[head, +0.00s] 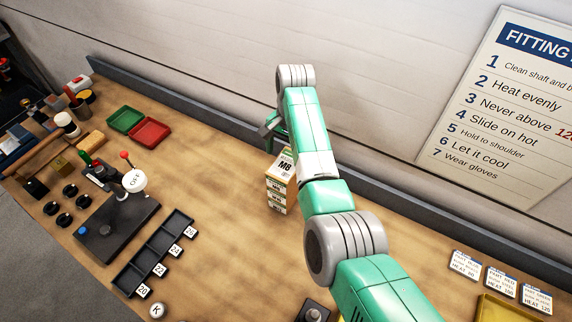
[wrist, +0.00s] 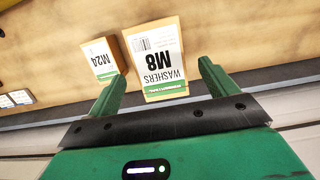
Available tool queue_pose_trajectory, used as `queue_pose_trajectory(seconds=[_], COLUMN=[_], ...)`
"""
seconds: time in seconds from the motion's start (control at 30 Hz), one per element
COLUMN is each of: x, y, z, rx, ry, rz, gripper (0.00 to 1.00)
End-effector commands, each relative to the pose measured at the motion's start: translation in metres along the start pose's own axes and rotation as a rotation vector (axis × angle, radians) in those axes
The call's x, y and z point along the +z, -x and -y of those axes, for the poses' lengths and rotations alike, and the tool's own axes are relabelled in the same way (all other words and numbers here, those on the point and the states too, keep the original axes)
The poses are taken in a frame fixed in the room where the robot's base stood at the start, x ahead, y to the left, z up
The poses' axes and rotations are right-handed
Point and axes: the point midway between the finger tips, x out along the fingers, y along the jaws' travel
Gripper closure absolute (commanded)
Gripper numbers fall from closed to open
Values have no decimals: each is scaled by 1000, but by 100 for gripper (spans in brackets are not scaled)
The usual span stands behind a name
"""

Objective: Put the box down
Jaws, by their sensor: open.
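The box marked M8 (head: 284,166), white and tan with a green stripe, sits on top of a stack of similar boxes (head: 276,196) on the bench. In the wrist view the M8 washers box (wrist: 158,62) lies between and just beyond the fingertips. My gripper (wrist: 162,74) is open, with a finger on either side of the box's near end. In the head view my gripper (head: 271,131) is partly hidden behind my arm, at the far side of the stack. I cannot tell whether either finger touches the box.
A box marked M24 (wrist: 101,58) is beside the M8 box in the wrist view. A green tray (head: 125,119) and red tray (head: 150,132) lie left, a black slotted rack (head: 150,257) front left. A raised edge (head: 215,115) runs along the wall. Bench around the stack's left is clear.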

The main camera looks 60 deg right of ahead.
Motion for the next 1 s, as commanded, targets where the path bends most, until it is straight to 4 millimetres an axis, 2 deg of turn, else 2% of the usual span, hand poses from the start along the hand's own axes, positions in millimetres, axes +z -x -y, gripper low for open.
queue_pose_trajectory(seconds=[0.03, 0.1, 0.3, 0.83, 0.87, 0.93, 0.97, 1.0], x=[0, 0, 0, 0, 2, 9, 14, 26], y=[14, 29, 57, 61, 62, 66, 71, 80], z=[0, 0, 0, 2, 6, 26, 41, 64], rx=[-3, -1, 1, -3, -12, -64, -101, -164], ry=[0, 0, -1, 4, 15, 75, 117, 190], rz=[-2, -1, 0, -6, -20, -94, -146, -232], gripper=[15, 15, 15, 15, 15, 15, 15, 15])
